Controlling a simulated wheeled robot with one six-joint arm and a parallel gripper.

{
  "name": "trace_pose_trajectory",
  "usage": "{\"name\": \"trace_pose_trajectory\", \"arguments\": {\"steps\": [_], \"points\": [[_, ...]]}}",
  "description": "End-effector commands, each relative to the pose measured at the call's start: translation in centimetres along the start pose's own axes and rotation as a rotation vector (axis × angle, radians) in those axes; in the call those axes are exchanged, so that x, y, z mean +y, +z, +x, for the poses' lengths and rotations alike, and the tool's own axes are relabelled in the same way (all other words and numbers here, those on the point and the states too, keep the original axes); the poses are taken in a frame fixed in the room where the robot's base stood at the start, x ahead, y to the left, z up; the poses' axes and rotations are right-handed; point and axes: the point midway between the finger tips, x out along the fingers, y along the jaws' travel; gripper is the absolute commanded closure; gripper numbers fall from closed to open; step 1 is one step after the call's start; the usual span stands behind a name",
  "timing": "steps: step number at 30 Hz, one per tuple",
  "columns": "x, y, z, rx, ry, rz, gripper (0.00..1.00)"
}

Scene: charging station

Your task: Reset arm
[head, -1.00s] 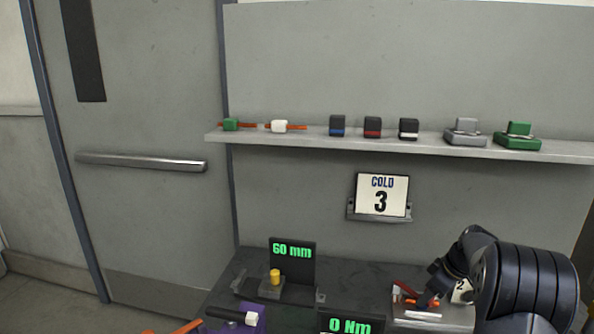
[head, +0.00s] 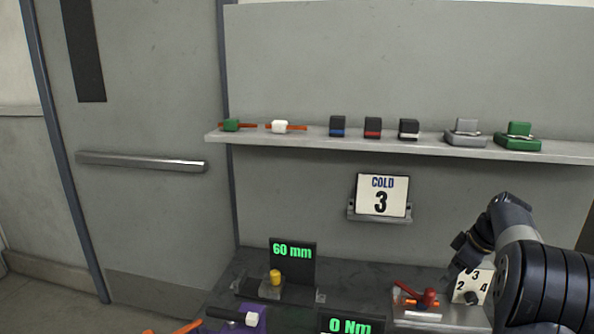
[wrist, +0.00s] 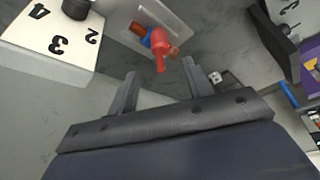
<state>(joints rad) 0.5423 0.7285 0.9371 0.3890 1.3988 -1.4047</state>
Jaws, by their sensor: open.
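My gripper (wrist: 158,92) is open in the wrist view, with two grey fingers apart and nothing between them. A red tool with a blue part (wrist: 158,42) lies in a pale tray (wrist: 180,18) beyond the fingertips. The red tool also shows in the head view (head: 430,297), in the tray at the lower right. My dark arm stands at the right edge of the head view, and the fingertips are not clear there. A white dial box (head: 470,284) with numbers and a dark knob stands beside the tray. It also shows in the wrist view (wrist: 50,45).
A display reading 60 mm (head: 292,258) stands behind a yellow cylinder (head: 275,277). A display reading 0 Nm (head: 350,323) is at the front. A grey door (head: 140,220) is at the left.

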Motion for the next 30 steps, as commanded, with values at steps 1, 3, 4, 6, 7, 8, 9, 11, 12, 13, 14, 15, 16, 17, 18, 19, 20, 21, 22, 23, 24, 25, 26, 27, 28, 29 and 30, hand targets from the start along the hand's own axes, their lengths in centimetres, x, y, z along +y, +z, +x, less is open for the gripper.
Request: {"name": "trace_pose_trajectory", "arguments": {"steps": [1,3,4,6,7,8,9,11,12,13,14,15,16,17,18,19,20,21,22,23,24,25,26,27,28,29,30], "points": [[0.1,0.0,-1.2,0.0,0.004,0.0,0.52],[-0.1,0.1,0.7,-0.002,-0.007,0.001,0.52],[-0.1,0.1,1.3,-0.002,-0.006,0.001,0.52],[-0.1,0.0,2.7,-0.001,-0.006,0.0,0.52],[-0.1,0.0,3.3,-0.001,-0.006,0.0,0.52],[-0.1,0.0,3.9,-0.001,-0.006,0.0,0.52],[-0.1,0.0,4.7,-0.001,-0.005,0.0,0.52],[-0.1,0.0,5.9,-0.001,-0.005,0.0,0.52],[-0.1,0.0,6.7,-0.002,-0.006,0.0,0.52],[-0.1,0.0,7.3,-0.001,-0.005,-0.001,0.52],[-0.1,0.0,7.9,-0.002,-0.006,-0.001,0.52],[-0.1,0.0,8.7,-0.002,-0.006,-0.001,0.52],[-0.1,0.0,9.3,-0.002,-0.006,-0.001,0.52],[-0.1,0.0,9.9,-0.002,-0.005,-0.001,0.52],[-0.2,-0.1,10.1,-0.001,0.002,0.008,0.52],[-0.5,-0.1,9.9,-0.001,0.011,0.028,0.52],[-0.6,-0.2,10.0,-0.001,0.019,0.043,0.52],[-0.9,-0.2,10.0,-0.001,0.025,0.063,0.52],[-1.0,-0.3,10.0,0.0,0.031,0.074,0.52],[-1.1,-0.3,10.0,-0.001,0.035,0.085,0.52],[-1.2,-0.3,10.1,-0.001,0.038,0.096,0.52],[-1.2,-0.3,10.1,-0.001,0.041,0.103,0.52],[-1.3,-0.3,10.1,-0.001,0.043,0.108,0.52],[-1.3,-0.3,10.1,-0.001,0.045,0.111,0.52],[-1.3,-0.3,10.0,0.0,0.046,0.112,0.52],[-1.3,-0.3,10.0,0.0,0.046,0.112,0.52],[-1.3,-0.3,10.0,0.0,0.046,0.112,0.52]]}}
